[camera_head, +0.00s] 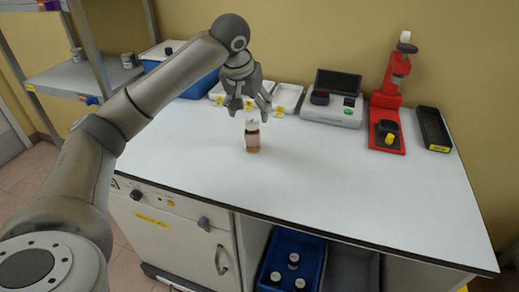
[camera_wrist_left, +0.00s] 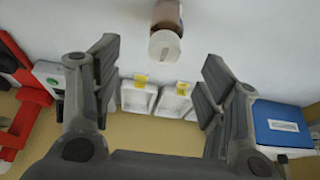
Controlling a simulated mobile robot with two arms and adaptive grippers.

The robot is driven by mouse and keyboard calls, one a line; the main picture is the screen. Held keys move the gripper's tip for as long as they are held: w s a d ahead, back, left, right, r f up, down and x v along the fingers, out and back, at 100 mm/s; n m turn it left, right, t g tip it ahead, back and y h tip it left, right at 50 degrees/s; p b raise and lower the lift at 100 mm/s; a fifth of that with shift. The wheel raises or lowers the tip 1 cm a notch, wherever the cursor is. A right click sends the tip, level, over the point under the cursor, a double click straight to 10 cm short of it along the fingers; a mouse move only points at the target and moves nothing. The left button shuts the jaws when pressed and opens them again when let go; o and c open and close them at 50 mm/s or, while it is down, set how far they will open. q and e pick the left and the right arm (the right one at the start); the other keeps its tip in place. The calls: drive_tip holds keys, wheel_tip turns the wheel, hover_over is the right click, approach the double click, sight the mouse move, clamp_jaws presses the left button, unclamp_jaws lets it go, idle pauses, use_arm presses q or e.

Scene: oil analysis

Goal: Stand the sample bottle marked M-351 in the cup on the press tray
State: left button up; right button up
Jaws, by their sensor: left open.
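A brown sample bottle (camera_head: 253,141) with a white cap and a pale label stands upright on the white bench; its marking is not readable. It also shows at the top of the left wrist view (camera_wrist_left: 168,14). My left gripper (camera_head: 249,108) is open and empty, just above and behind the bottle in the head view, fingers pointing down. In the wrist view the bottle lies beyond the open fingers (camera_wrist_left: 160,62), apart from them. The red press (camera_head: 386,97) stands at the back right. My right gripper is not in view.
White trays (camera_head: 287,97) with yellow tags, a blue box (camera_head: 203,86), a grey instrument (camera_head: 332,109) and a black tray (camera_head: 433,128) line the back. A blue crate (camera_head: 277,250) below the bench holds several capped bottles. The front right bench top is clear.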

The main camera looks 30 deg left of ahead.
sight(252, 121)
use_arm(q)
drive_tip(key=x, duration=0.5)
drive_tip(key=shift+w+a+f, duration=0.15)
drive_tip(key=shift+a, duration=0.2)
drive_tip(key=shift+w+f, duration=0.15)
drive_tip(key=shift+f, duration=0.3)
drive_tip(key=shift+p+x, duration=0.65)
drive_tip(key=shift+x, duration=1.75)
drive_tip(key=c, duration=1.2)
drive_tip(key=shift+c, duration=0.3)
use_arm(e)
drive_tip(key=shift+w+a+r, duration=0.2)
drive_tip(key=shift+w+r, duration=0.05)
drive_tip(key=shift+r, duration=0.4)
use_arm(q)
drive_tip(key=shift+r, duration=0.15)
